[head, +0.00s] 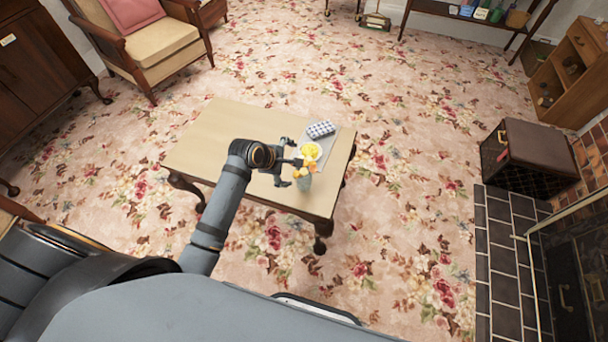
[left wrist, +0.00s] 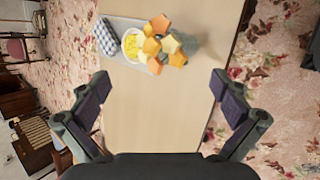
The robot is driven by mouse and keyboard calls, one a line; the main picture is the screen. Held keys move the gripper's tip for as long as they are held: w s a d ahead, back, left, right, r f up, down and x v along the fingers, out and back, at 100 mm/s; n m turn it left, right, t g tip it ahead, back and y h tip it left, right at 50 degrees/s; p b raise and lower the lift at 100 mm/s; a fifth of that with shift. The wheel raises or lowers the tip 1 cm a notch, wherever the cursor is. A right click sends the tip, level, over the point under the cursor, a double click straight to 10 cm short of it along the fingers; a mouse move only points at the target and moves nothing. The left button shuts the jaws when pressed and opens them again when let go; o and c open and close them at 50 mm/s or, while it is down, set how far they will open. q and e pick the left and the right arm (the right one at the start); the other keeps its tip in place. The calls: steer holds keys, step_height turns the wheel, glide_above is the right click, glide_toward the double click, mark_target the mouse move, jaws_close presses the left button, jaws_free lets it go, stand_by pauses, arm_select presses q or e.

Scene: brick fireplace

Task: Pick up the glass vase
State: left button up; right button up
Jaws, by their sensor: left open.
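The glass vase (head: 304,183) stands near the front right edge of a small wooden table (head: 222,128). It holds orange and yellow flowers (head: 305,167). In the left wrist view the flowers (left wrist: 165,42) cover part of the greyish glass vase (left wrist: 190,45), beyond my fingertips. My left gripper (head: 284,164) is open and empty over the table, just left of the vase in the head view. Its two fingers are wide apart in the left wrist view (left wrist: 160,90). My right gripper is not in view.
Behind the vase are a grey tray (left wrist: 118,24), a yellow-filled bowl (head: 310,151) and a checkered item (head: 320,129). The table's left half is bare. An armchair (head: 160,50), a brown box (head: 540,145) and a tiled hearth (head: 500,245) stand around open carpet.

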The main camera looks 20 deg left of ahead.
mark_target(298, 171)
arm_select(q)
steer(key=b+x, duration=0.1)
steer(key=x, duration=0.4)
steer(key=shift+f, duration=0.1)
steer(key=b+x, duration=0.1)
steer(key=x, duration=0.4)
steer(key=shift+w+f, duration=0.1)
steer(key=shift+c, duration=0.5)
steer(key=c, duration=1.3)
